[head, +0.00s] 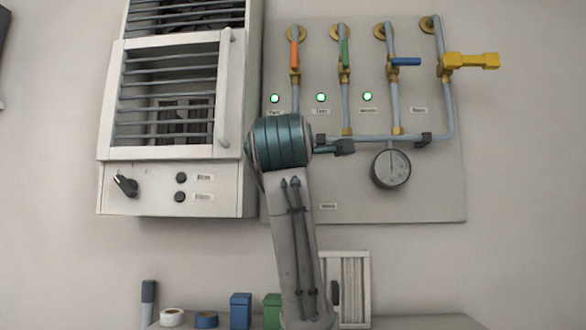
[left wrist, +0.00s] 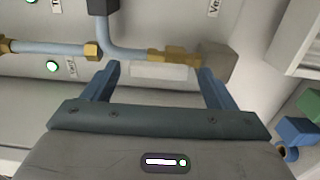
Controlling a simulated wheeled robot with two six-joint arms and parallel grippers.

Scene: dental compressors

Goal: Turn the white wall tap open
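In the left wrist view, a pale, whitish bar (left wrist: 158,71) lies between the fingertips of my left gripper (left wrist: 160,75). It looks like the white tap's lever, running roughly along the brass fitting (left wrist: 175,55) beside it. A grey-beige block (left wrist: 216,62) sits at the end of that fitting, by the right fingertip. The gripper is open, with its fingers wide apart on both sides of the bar; contact cannot be told. In the head view my arm hides this tap and the gripper. My right gripper is in neither view.
The wall panel (head: 445,190) carries orange (head: 294,54), green (head: 345,53), blue (head: 405,61) and yellow (head: 470,60) taps on pipes, and a gauge (head: 390,168). A white slatted cabinet (head: 228,95) stands left. Small boxes and rolls line the shelf below.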

